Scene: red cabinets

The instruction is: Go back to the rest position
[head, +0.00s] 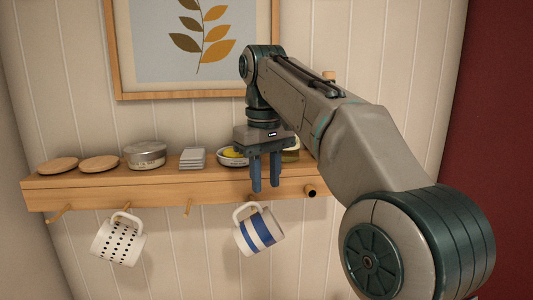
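My gripper (265,172) points down in front of the wooden shelf, at the end of my raised arm. Its two blue fingers are slightly apart with nothing visible between them. A white mug with blue stripes (259,232) hangs tilted below the shelf, just under the fingertips, and looks apart from them. A white mug with black dots (118,241) hangs tilted from a peg further left.
The wooden shelf (120,190) holds round wooden lids (57,166), a tin (145,154), a stack of grey squares (193,158) and a bowl (232,156) partly behind my gripper. A framed leaf picture (150,50) hangs above.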

